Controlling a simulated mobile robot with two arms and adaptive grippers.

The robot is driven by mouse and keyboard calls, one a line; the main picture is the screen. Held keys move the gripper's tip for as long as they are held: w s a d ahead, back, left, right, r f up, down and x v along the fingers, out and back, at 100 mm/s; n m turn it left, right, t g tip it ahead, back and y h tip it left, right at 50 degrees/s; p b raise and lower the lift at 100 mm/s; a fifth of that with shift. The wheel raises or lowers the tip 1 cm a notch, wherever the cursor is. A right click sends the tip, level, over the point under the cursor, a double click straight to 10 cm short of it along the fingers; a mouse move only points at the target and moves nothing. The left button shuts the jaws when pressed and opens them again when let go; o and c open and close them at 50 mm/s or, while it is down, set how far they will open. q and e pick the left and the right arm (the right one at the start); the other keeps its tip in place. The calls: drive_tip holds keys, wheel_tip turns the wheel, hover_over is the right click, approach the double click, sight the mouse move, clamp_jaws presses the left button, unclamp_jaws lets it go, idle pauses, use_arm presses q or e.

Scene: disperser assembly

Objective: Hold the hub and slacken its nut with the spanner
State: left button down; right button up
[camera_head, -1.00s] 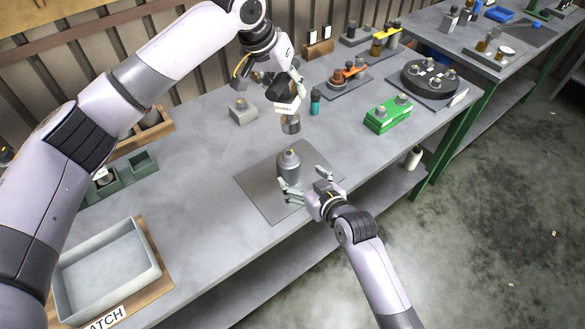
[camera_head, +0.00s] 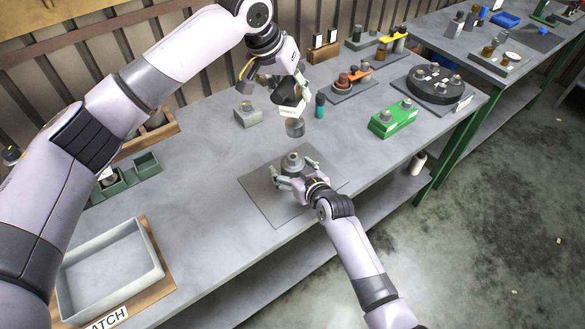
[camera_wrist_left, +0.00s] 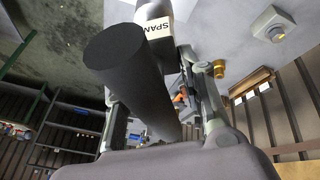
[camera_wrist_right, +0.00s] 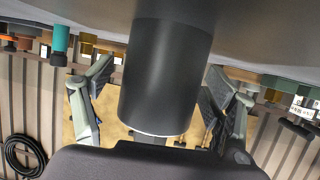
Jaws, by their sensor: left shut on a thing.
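The hub (camera_head: 292,165) is a grey stepped cylinder standing upright on a grey mat (camera_head: 268,206), with its smaller nut on top. My right gripper (camera_head: 297,179) is low at the hub's near side. In the right wrist view the dark hub body (camera_wrist_right: 165,80) stands between its two spread fingers, with gaps on both sides. My left gripper (camera_head: 289,98) is shut on the spanner (camera_head: 294,127), above and behind the hub. In the left wrist view the spanner's dark round handle (camera_wrist_left: 130,70) and white label show between the fingers. The spanner is apart from the nut.
A teal bottle (camera_head: 319,106) stands just right of the spanner. A grey block (camera_head: 248,115) is to the left, a green box (camera_head: 393,118) to the right. An empty grey tray (camera_head: 108,268) sits at front left. The bench around the mat is clear.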

clamp_jaws()
drive_tip(key=shift+c, duration=1.2)
unclamp_jaws()
drive_tip(key=shift+c, duration=0.5)
drive_tip(key=c, duration=1.3)
drive_tip(key=shift+o, duration=0.2)
